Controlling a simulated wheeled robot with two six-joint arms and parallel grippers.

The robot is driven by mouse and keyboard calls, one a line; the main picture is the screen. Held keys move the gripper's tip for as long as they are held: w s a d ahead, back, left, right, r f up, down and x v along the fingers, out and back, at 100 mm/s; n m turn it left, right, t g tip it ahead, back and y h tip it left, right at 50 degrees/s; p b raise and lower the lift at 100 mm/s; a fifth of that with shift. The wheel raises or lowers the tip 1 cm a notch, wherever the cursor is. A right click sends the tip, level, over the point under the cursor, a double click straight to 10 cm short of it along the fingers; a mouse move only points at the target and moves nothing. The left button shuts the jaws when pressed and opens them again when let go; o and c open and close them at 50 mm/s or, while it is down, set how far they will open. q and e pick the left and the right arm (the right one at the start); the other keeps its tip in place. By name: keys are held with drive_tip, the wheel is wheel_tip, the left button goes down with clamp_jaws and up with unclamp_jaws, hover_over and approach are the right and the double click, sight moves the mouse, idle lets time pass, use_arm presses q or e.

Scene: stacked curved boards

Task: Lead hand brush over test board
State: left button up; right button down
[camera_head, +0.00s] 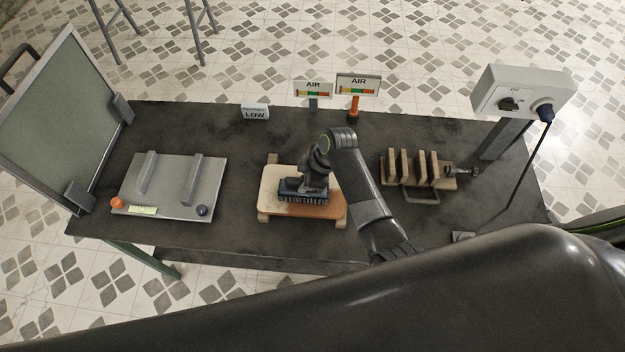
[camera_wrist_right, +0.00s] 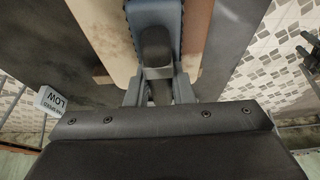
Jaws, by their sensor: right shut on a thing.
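The test board (camera_head: 273,183) lies on wooden supports in the middle of the dark table. Its surface is pale on the left and orange-brown on the right. The hand brush (camera_head: 303,196), blue with dark bristles, is on the board or just above it; I cannot tell if the bristles touch. My right gripper (camera_head: 310,182) is shut on the brush from above. In the right wrist view the gripper (camera_wrist_right: 158,90) grips the dark handle, with the blue brush body (camera_wrist_right: 155,14) beyond and the board (camera_wrist_right: 102,35) beneath.
A grey plate with two bars (camera_head: 178,187) lies at left beside a framed green panel (camera_head: 50,115). A rack of wooden pieces (camera_head: 420,168) stands right of the board. AIR signs (camera_head: 357,85) and a LOW sign (camera_head: 255,113) stand at the back. A control box (camera_head: 520,92) is at right.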

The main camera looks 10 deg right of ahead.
sight(292, 179)
drive_tip(key=shift+a, duration=0.2)
drive_tip(key=shift+w+a, duration=0.3)
drive_tip(key=shift+a, duration=0.45)
drive_tip(key=shift+w+a, duration=0.25)
drive_tip(key=shift+a, duration=0.5)
drive_tip(key=shift+w+a+f, duration=0.1)
drive_tip(key=shift+w+a, duration=0.1)
drive_tip(key=shift+a, duration=0.5)
drive_tip(key=shift+w+a, duration=0.2)
drive_tip(key=shift+a, duration=0.45)
drive_tip(key=shift+a, duration=0.15)
